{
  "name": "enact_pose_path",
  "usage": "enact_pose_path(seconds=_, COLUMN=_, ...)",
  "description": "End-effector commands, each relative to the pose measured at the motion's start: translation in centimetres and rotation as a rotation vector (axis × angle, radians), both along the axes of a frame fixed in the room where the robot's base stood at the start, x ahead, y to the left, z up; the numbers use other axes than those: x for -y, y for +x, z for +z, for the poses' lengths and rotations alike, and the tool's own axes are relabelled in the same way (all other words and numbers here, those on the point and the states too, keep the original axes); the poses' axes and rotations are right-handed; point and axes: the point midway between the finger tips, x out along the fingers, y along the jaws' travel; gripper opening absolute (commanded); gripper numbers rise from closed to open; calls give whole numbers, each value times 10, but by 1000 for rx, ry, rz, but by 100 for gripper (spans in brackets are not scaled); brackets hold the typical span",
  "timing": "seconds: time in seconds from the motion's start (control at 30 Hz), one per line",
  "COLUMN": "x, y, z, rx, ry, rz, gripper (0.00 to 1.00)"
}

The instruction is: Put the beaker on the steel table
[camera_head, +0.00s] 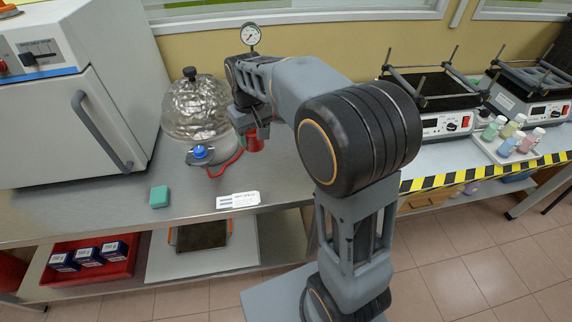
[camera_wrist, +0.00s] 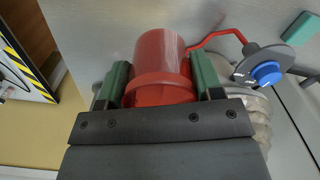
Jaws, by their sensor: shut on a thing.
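My gripper (camera_wrist: 160,82) has its two green-padded fingers on either side of a red beaker (camera_wrist: 160,50), which is held between them. In the head view the beaker (camera_head: 254,142) shows below my gripper (camera_head: 247,122), partly hidden by my arm. The steel table (camera_head: 110,212) is the grey metal counter along the wall.
A white oven (camera_head: 75,95) is farther left. A green block (camera_head: 159,196) and a white label (camera_head: 238,200) lie near the front edge. Shakers (camera_head: 440,105) stand right.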

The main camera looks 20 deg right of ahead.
Motion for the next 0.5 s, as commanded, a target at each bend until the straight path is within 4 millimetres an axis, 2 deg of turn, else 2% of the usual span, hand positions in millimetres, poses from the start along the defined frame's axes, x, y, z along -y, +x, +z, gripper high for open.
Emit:
enact_pose_path(seconds=0.03, x=2, y=0, z=-8, rx=0, ry=0, rz=-1, gripper=37)
enact_pose_path(seconds=0.17, x=17, y=-2, z=-16, rx=-1, ry=0, rz=-5, gripper=37)
enact_pose_path(seconds=0.5, x=97, y=-10, z=-55, rx=-4, ry=0, rz=-6, gripper=37)
